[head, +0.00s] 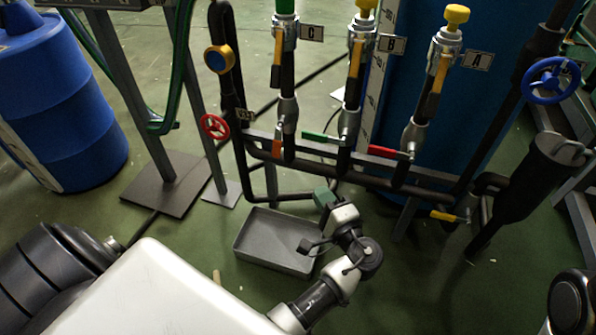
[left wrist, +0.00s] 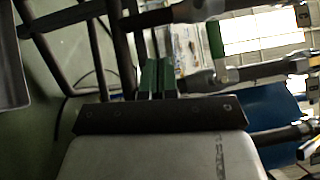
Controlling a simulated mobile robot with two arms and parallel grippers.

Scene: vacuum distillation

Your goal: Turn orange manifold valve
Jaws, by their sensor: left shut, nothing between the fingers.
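The orange manifold valve (head: 278,137) is a small lever on the leftmost manifold pipe, below label C. Its handle hangs roughly upright in the head view. I cannot make it out in the left wrist view. My left gripper (head: 325,198) is shut and empty, with green fingertips pressed together; they also show in the left wrist view (left wrist: 157,78). In the head view it appears below and to the right of the orange lever, apart from it. A green lever (head: 318,137), also in the left wrist view (left wrist: 216,38), and a red lever (head: 388,152) sit on neighbouring pipes.
A grey tray (head: 255,255) lies on the floor below the manifold. A yellow lever (head: 445,216) is low at the right. A red handwheel (head: 214,127) is left of the orange lever, and a blue handwheel (head: 551,80) is far right. A blue barrel (head: 65,110) stands left.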

